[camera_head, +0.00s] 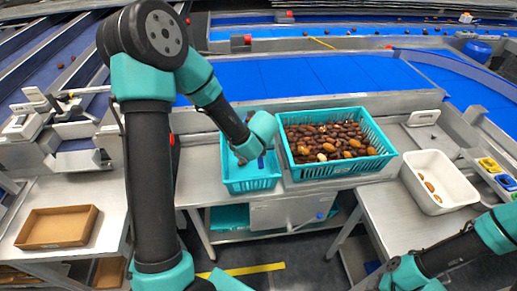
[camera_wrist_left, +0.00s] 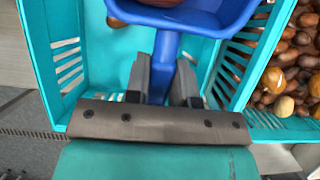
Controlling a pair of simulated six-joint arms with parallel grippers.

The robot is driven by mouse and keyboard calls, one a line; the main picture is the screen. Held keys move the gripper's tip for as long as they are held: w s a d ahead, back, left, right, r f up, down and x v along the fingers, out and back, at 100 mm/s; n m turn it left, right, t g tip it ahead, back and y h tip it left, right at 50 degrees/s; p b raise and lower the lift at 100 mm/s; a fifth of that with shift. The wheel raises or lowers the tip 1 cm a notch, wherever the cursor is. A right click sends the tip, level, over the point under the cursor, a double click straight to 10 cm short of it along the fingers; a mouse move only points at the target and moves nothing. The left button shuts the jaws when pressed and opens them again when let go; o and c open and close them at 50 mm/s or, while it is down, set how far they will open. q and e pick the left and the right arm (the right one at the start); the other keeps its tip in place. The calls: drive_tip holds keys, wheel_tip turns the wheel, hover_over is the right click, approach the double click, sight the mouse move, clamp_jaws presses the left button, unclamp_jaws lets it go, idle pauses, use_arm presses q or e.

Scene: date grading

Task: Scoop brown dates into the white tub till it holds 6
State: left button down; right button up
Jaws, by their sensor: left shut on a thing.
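My left gripper (camera_head: 248,152) is low inside the small teal basket (camera_head: 250,184). In the left wrist view its fingers (camera_wrist_left: 163,82) are shut on the handle of a blue scoop (camera_wrist_left: 166,48). The scoop's bowl is cut by the top edge of that view, with a dark brown date (camera_wrist_left: 160,3) showing in it. Another brown date (camera_wrist_left: 116,22) lies beside the bowl in the small basket. The white tub (camera_head: 462,190) at the right holds a few brown dates (camera_head: 429,187). My right arm shows at the lower right; its gripper is out of view.
A larger teal basket (camera_head: 335,171), full of dark brown and lighter orange-tan dates, stands right of the small basket. An empty cardboard tray (camera_head: 58,228) is at the left. Blue conveyor belts (camera_head: 310,76) run behind.

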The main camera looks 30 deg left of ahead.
use_arm(q)
drive_tip(key=shift+v, duration=1)
idle(0.3)
